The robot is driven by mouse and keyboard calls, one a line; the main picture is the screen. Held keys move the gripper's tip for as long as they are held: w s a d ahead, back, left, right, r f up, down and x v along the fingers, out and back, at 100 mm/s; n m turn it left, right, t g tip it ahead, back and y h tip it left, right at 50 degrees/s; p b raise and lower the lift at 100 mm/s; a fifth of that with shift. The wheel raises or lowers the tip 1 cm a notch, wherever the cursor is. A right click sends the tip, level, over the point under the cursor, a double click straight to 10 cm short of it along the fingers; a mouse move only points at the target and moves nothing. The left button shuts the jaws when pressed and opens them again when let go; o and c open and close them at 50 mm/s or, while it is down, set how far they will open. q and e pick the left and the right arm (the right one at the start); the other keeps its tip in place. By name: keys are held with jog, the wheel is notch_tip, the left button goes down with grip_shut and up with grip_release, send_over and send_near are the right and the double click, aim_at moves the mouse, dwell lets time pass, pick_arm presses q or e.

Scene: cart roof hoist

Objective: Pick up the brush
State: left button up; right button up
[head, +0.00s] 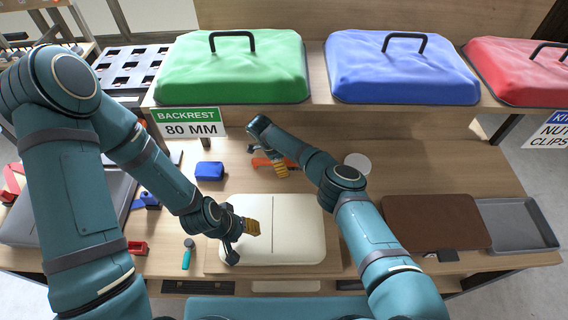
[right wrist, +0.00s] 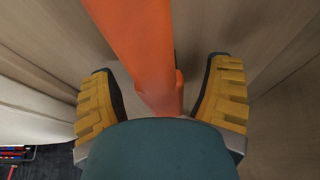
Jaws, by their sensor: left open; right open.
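An orange bar-like piece (head: 262,162), which looks like the brush's handle, lies at the back of the table, partly hidden by my right gripper (head: 270,163). In the right wrist view the orange piece (right wrist: 147,50) runs down between the two yellow-padded fingers (right wrist: 168,100). Gaps show on both sides of it, so the right gripper is open around it. No bristles can be made out. My left gripper (head: 243,241) is open and empty over the cream cushion (head: 297,232).
A blue block (head: 209,171) and a teal-handled tool (head: 187,257) lie left of the cushion. A white round disc (head: 357,163) and a brown panel (head: 432,222) are to the right. A shelf with green (head: 232,72), blue (head: 398,70) and red (head: 520,70) covers overhangs the back.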

jog(key=c, duration=1.3)
jog(key=shift+r, duration=0.1)
notch_tip(320, 180, up, 10)
jog(key=shift+f+p, duration=0.1)
jog(key=shift+p, duration=0.25)
jog(key=o, duration=0.6)
jog(key=c, duration=0.5)
jog(key=shift+c, duration=0.2)
